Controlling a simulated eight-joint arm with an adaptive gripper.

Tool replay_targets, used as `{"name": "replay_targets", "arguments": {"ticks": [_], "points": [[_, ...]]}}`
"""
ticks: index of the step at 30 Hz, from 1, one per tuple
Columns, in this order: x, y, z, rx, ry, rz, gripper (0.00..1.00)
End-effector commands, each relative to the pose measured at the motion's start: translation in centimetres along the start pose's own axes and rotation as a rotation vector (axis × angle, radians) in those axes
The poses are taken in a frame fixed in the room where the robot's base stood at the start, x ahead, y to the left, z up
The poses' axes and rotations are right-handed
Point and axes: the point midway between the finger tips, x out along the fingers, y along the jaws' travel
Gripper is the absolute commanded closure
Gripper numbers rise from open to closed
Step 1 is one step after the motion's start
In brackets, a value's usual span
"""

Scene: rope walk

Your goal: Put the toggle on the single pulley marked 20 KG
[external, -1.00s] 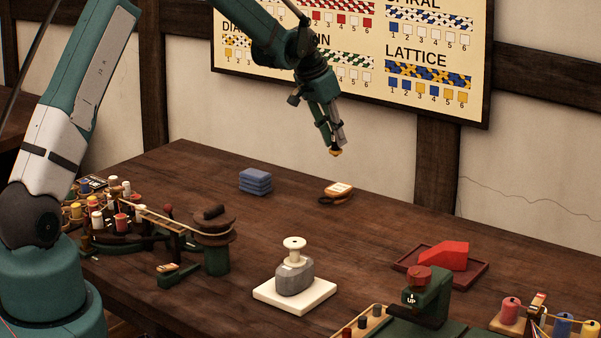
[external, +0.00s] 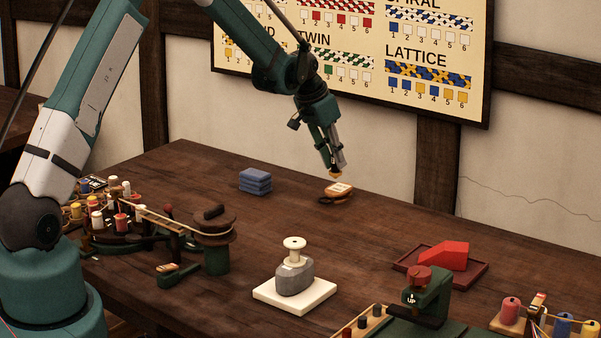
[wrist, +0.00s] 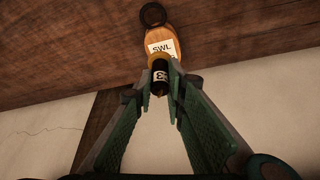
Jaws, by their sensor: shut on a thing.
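My gripper (external: 334,168) points down over the back of the table and is shut on the toggle (wrist: 161,76), a small dark piece with a white mark and a tan end. The toggle's tan tip also shows in the external view (external: 336,175). The pulley (external: 339,189), a wooden block with a dark ring and white label, lies just below it. In the wrist view the pulley (wrist: 163,27) is straight beyond the toggle. Its label reads "SWL"; the lower part is hidden by the toggle, so I cannot read the number. I cannot tell whether toggle and pulley touch.
A blue stack (external: 255,181) lies left of the pulley. Nearer are a grey weight on a white base (external: 295,295), a red wedge on a tray (external: 440,268) and a crowded spool rack (external: 115,215). The wall is close behind. The table around the pulley is clear.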

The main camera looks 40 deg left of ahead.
Motion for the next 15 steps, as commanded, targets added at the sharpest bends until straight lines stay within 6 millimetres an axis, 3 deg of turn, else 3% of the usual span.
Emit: {"name": "replay_targets", "arguments": {"ticks": [9, 15], "points": [[2.9, 0.0, 1.2, 0.0, 0.0, 0.0, 0.98], [3.0, 0.0, 1.3, 0.0, 0.0, 0.0, 0.98]]}}
